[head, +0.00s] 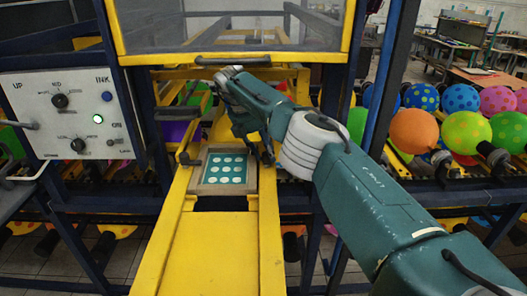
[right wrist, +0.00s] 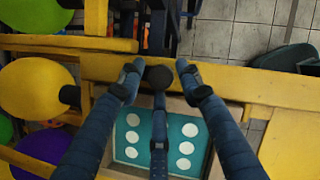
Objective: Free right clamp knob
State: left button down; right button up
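A round black knob (right wrist: 158,76), which looks like the right clamp knob, sits at the edge of the yellow frame in the right wrist view. My right gripper (right wrist: 157,70) has its fingers spread on both sides of the knob, with a third finger below it. Gaps show between the side fingertips and the knob. In the head view my right gripper (head: 257,152) hangs over the right edge of the printing plate (head: 203,187), hiding that knob. The left clamp (head: 187,158) shows at the plate's left. My left gripper is out of view.
The teal plate with white dots lies between yellow rails (head: 268,240). A clear hood with a yellow frame (head: 235,56) is above. A control panel (head: 68,115) stands at left. Balloons (head: 414,131) line the right side.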

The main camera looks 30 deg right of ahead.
jog(key=shift+o, duration=0.4)
jog(key=shift+s+d, duration=0.2)
jog(key=shift+w+a, duration=0.2)
jog(key=shift+f, duration=0.1)
